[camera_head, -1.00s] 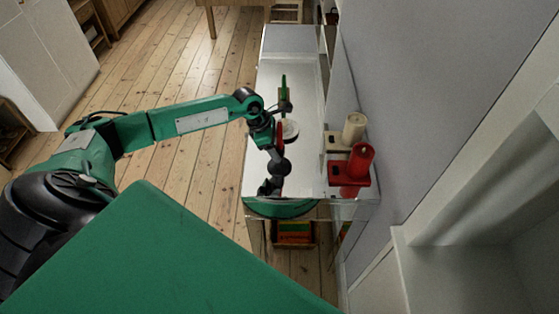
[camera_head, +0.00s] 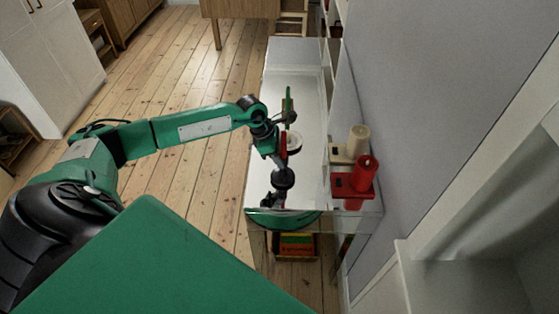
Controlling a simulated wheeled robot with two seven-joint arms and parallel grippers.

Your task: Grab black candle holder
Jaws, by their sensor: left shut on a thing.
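My left gripper (camera_head: 282,119) is over the mirrored cabinet top. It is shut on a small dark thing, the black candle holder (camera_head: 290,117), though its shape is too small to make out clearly. A slim green candle-like thing (camera_head: 288,100) stands just beyond it. A white round thing (camera_head: 294,143) with a red part beside it shows just nearer to me; the wrist partly hides it. The dark shapes lower on the top look like reflections of my arm. My right gripper is not in view.
A cream candle (camera_head: 358,139) on a cream holder and a red candle (camera_head: 364,172) on a red holder stand along the right edge, by the wall. The far part of the mirrored top (camera_head: 294,52) is clear. Floorboards (camera_head: 184,166) lie open to the left.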

